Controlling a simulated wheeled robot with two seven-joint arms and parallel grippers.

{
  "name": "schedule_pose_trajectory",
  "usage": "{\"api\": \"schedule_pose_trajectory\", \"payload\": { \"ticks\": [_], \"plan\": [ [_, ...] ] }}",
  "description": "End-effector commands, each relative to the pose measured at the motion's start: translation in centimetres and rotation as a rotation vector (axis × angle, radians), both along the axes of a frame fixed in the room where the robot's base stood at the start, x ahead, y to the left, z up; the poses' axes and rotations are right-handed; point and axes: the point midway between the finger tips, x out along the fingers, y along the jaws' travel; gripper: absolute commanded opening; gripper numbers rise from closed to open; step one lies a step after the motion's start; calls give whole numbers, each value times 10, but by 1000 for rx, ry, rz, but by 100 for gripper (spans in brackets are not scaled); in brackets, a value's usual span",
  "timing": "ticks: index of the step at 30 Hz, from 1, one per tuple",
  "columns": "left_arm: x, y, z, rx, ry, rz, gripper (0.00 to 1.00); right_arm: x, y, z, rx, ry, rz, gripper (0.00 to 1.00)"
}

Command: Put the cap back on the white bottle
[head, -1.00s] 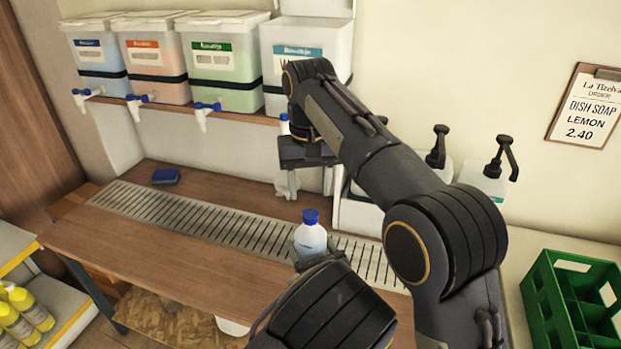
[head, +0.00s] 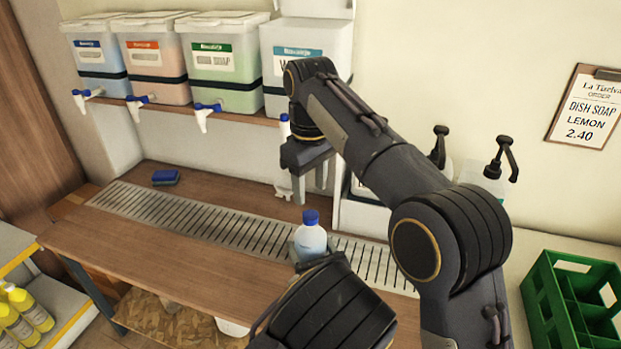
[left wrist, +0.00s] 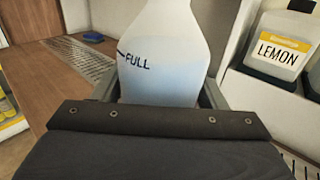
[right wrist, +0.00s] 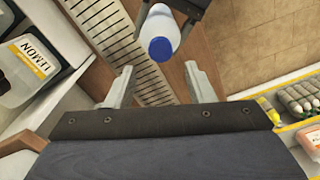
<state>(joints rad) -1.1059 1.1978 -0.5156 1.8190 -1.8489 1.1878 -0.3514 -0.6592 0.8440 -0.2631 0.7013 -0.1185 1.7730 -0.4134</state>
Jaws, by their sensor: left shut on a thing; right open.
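The white bottle (head: 311,241) stands upright at the front edge of the drip grate, with pale blue liquid inside. Its blue cap (head: 311,217) sits on top of the neck; I cannot tell how tightly. My left gripper (head: 311,259) is shut around the bottle, its fingers partly hidden by my wrist. The left wrist view shows the bottle's body (left wrist: 160,60) with a FULL mark; the cap is out of that frame.
Several drums with taps stand on the shelf above, one drum (head: 225,62) green. A blue sponge (head: 165,177) lies at the counter's back left. Pump bottles (head: 490,180) stand behind my right arm. A green crate (head: 575,300) is at right. The left of the grate (head: 190,215) is clear.

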Motion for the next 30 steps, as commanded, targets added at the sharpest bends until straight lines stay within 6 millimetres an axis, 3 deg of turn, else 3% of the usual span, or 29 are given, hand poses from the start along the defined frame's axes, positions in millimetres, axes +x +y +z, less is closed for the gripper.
{"api": "schedule_pose_trajectory", "payload": {
  "ticks": [12,24,30],
  "plan": [
    [0,0,0,1,0,0,2,-1,0,-59,-2,1,-1,49],
    [0,0,0,0,0,0,2,0,0,-67,0,0,-1,49],
    [0,0,0,1,0,0,2,0,0,-67,0,0,-1,25]
  ]
}}
